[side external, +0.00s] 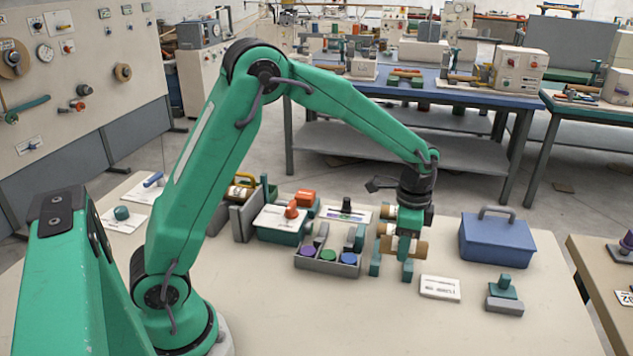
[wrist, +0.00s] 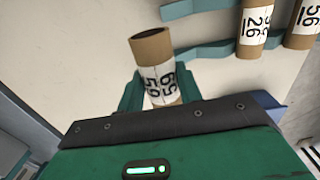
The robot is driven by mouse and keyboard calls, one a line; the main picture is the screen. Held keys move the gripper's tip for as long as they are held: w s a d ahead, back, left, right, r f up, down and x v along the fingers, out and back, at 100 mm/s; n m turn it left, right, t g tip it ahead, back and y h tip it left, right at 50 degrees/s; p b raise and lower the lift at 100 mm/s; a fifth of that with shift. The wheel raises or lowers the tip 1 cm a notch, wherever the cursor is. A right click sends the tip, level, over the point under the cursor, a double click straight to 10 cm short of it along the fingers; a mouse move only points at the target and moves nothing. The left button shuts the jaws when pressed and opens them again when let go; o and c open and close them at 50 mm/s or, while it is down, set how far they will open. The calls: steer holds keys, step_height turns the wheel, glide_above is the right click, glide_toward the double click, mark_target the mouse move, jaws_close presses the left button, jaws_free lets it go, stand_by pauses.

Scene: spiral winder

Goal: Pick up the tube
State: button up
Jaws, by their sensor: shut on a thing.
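A brown cardboard tube (wrist: 160,68) with a white label reading 65 and 59 sits between the teal fingers of my gripper (wrist: 158,92) in the wrist view. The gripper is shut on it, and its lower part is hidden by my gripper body. In the side view my gripper (side external: 404,245) points down over the table, with a brown tube end (side external: 420,249) showing on its right. Whether the tube touches a support beneath it, I cannot tell.
Two other labelled tubes, one marked 26 (wrist: 254,25) and one marked 56 (wrist: 302,22), lie across teal rails (wrist: 215,50). A blue toolbox (side external: 497,243), a white card (side external: 440,288) and a grey tray (side external: 327,264) stand nearby on the table.

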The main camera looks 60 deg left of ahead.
steer(key=shift+s+d+r, duration=0.45)
steer(key=shift+d+r, duration=0.05)
steer(key=shift+d, duration=0.25)
steer(key=shift+s+d+r, duration=0.4)
steer(key=shift+d+r, duration=0.1)
steer(key=shift+d, duration=0.2)
steer(key=shift+s+d+r, duration=0.45)
steer(key=shift+d+r, duration=0.05)
steer(key=shift+d, duration=0.25)
steer(key=shift+a, duration=0.1)
steer(key=s+a+r, duration=0.1)
steer(key=s+a, duration=0.2)
steer(key=a, duration=0.8)
steer(key=a+f, duration=0.3)
steer(key=a, duration=0.3)
steer(key=w+a+f, duration=0.1)
steer(key=a+f, duration=0.2)
steer(key=a, duration=0.3)
steer(key=shift+w+a+f, duration=0.25)
steer(key=shift+a+f, duration=0.1)
steer(key=shift+f, duration=0.1)
steer(key=shift+f, duration=1.9)
steer(key=shift+f, duration=0.6)
